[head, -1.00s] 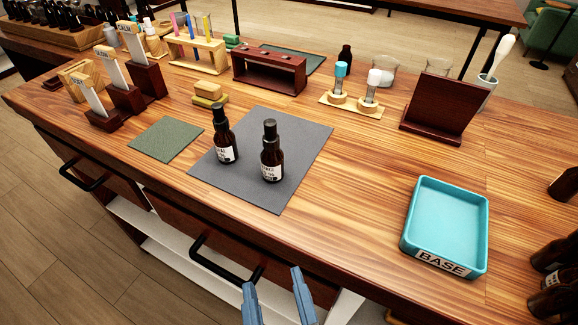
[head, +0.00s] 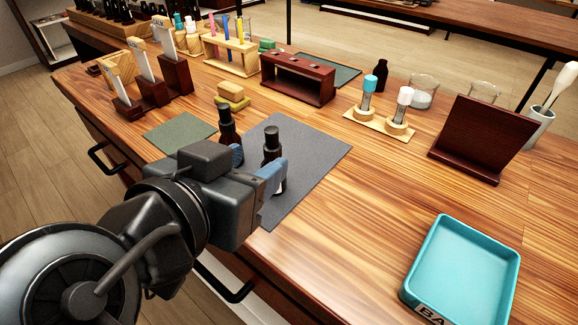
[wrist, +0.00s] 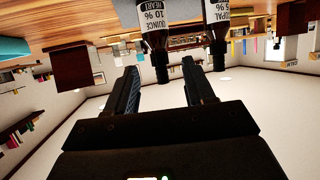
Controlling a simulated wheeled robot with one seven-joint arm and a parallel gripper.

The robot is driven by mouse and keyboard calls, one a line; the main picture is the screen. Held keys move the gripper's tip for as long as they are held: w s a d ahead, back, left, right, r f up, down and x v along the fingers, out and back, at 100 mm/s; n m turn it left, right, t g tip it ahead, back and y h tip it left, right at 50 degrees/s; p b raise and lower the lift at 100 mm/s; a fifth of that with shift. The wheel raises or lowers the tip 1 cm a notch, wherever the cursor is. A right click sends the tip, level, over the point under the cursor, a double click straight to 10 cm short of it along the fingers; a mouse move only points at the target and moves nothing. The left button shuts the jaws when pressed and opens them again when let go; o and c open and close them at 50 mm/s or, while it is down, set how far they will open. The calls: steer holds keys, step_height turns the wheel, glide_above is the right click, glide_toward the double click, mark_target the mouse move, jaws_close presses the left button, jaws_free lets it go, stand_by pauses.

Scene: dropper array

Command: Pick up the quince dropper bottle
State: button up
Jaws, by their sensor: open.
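The quince dropper bottle (head: 272,146) is dark brown with a black cap and stands upright on the grey mat (head: 317,160). Its label reads QUINCE 10 % HEART in the upside-down wrist view (wrist: 151,25). My gripper (head: 254,165) is open and empty, at the near side of the bottle and partly covering it. In the wrist view the cap appears between my fingertips (wrist: 160,82); whether it is physically between them I cannot tell. A second dropper bottle, labelled OPAL 5 % (wrist: 217,20), stands close to its left in the head view (head: 227,122).
A teal tray (head: 463,268) sits at the front right. A dark wood stand (head: 480,140), test-tube racks (head: 232,55) and a dark rack (head: 297,80) stand behind. A green mat (head: 180,134) lies left. Bare wood is clear between grey mat and tray.

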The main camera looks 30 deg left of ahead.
mark_target(278, 145)
steer(key=x, duration=0.4)
steer(key=p+x, duration=0.1)
steer(key=x, duration=0.2)
steer(key=shift+w+r, duration=0.1)
steer(key=shift+w, duration=0.35)
jaws_close()
